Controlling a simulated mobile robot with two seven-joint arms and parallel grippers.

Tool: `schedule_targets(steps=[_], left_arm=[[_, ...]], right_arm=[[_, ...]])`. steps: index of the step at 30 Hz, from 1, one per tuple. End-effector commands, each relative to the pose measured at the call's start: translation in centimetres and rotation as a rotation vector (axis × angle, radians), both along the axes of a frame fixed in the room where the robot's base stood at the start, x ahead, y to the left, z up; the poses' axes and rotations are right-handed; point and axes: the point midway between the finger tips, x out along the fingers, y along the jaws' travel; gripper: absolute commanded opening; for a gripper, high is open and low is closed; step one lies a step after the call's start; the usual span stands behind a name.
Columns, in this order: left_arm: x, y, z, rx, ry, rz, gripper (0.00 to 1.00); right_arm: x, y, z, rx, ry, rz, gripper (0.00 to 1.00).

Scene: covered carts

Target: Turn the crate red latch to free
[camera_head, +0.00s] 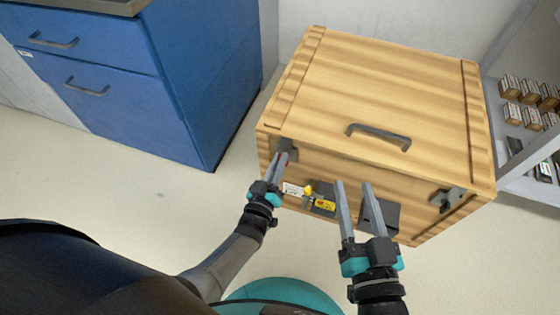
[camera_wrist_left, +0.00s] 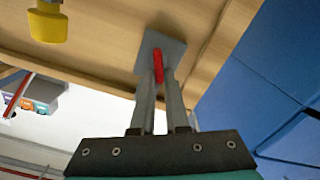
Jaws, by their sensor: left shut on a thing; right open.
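The wooden crate (camera_head: 385,90) stands on the floor with its lid down and a dark handle (camera_head: 379,137) on the lid. The red latch (camera_wrist_left: 158,66) sits on a grey plate (camera_wrist_left: 160,52) on the crate's front, near its left end. My left gripper (camera_wrist_left: 158,80) is shut on the red latch; in the head view my left gripper (camera_head: 279,165) hides most of it. My right gripper (camera_head: 354,190) is open and empty in front of the crate's front face.
A yellow knob (camera_wrist_left: 47,27) and a yellow tag (camera_head: 325,204) are on the crate's front. A dark latch (camera_head: 446,199) is at its right end. A blue cabinet (camera_head: 130,80) stands left, and a shelf with small boxes (camera_head: 530,92) stands right. Floor between cabinet and crate is clear.

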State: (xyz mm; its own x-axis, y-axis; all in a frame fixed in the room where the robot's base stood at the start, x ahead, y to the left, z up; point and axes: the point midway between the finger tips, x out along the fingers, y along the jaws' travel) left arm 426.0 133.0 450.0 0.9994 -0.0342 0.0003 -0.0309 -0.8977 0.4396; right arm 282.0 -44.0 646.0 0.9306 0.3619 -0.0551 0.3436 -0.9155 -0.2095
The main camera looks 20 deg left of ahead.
Motion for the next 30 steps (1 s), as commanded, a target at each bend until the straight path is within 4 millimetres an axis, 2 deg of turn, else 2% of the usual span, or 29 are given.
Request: schedule_targets(steps=[21, 30], left_arm=[[0.19, 0.7, -0.66, -0.67, 0.023, -0.002, 0.0], [0.24, 0.82, -0.93, -0.88, 0.03, -0.001, 0.0]], right_arm=[[0.0, -0.01, -0.02, -0.001, 0.0, 0.0, 0.5], [0.0, 0.0, -0.05, -0.001, 0.001, 0.0, 0.5]])
